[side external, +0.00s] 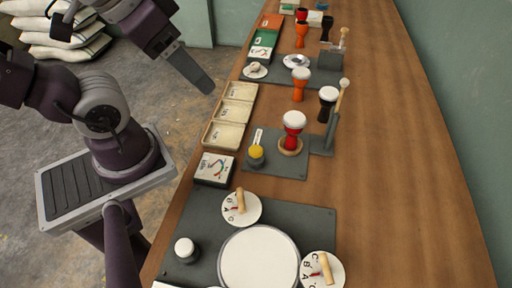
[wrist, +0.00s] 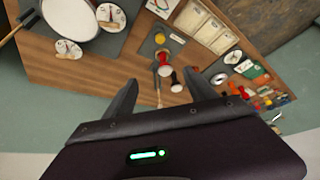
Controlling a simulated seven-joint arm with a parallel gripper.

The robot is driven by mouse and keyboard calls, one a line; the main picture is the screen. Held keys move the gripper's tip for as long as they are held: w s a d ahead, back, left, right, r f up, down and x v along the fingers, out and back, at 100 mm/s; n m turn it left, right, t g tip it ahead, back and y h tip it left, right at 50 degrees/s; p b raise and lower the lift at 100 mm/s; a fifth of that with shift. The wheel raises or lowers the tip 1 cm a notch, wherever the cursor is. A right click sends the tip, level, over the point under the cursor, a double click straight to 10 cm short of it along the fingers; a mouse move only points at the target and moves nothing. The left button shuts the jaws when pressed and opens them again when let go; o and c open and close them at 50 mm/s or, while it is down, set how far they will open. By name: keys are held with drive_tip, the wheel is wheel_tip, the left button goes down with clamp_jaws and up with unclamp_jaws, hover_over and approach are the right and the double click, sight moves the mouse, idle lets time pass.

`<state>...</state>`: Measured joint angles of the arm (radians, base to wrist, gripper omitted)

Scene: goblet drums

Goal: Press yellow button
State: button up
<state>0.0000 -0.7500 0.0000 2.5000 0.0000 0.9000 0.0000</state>
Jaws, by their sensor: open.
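The yellow button (side external: 257,152) sits on a dark grey mat (side external: 275,170) near the left edge of the wooden table, beside a small white label strip. It also shows in the wrist view as a small yellow dot (wrist: 159,38). My gripper (side external: 207,85) is in the air at upper left of the table in the side view, apart from the button. In the wrist view, its two fingers (wrist: 160,95) are spread with nothing held between them.
A red goblet drum (side external: 293,127) on a wooden ring stands right of the button, with a mallet (side external: 342,95) on a post behind it. Trays (side external: 230,115) line the table's left edge. A large drum (side external: 258,260) and dials are in front. The table's right side is clear.

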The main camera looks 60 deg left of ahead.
clamp_jaws()
idle(1.4)
